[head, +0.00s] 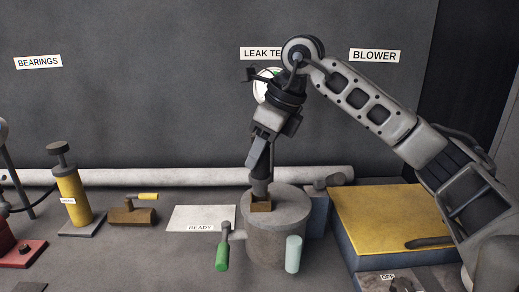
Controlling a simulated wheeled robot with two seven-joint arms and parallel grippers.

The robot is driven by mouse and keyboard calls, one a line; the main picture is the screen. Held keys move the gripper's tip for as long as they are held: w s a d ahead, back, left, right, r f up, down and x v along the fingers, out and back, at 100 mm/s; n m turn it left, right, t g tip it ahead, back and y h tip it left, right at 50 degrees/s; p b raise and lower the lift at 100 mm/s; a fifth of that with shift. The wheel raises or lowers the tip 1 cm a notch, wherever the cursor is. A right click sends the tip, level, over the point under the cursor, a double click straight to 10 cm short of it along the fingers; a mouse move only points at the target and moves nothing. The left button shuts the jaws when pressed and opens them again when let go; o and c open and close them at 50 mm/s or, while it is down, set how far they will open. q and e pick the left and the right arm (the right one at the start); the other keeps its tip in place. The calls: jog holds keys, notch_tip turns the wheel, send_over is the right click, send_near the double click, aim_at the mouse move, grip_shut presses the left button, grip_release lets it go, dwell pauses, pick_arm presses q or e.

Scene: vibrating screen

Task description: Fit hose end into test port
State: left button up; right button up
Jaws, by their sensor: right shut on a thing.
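A grey drum-shaped test body (278,240) stands at the middle front of the bench. A small brass-brown block (261,207), which may be the test port, is on its top. My right gripper (260,174) points down above the drum's left rear part. It is shut on a short dark cylindrical piece (262,189), which looks like the hose end. The piece is upright just behind or at the brass block; I cannot tell whether it is inside an opening. No trailing hose can be made out. My left gripper is not in view.
A green-handled lever (222,252) and a pale green cylinder (293,254) are at the drum's front. A blue box with a yellow top (385,218) stands right. A "READY" plate (201,216), a brass tool (132,215) and a yellow pump (73,195) stand left. A pale pipe (170,177) runs behind.

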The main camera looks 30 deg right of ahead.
aim_at(259, 167)
dwell(0.4)
jog(key=shift+f+b, duration=0.35)
jog(key=shift+f, duration=0.1)
jog(key=shift+f+b, duration=0.35)
jog(key=shift+f, duration=0.2)
jog(key=shift+f+b, duration=0.55)
jog(key=shift+f, duration=0.2)
jog(key=o, duration=1.2)
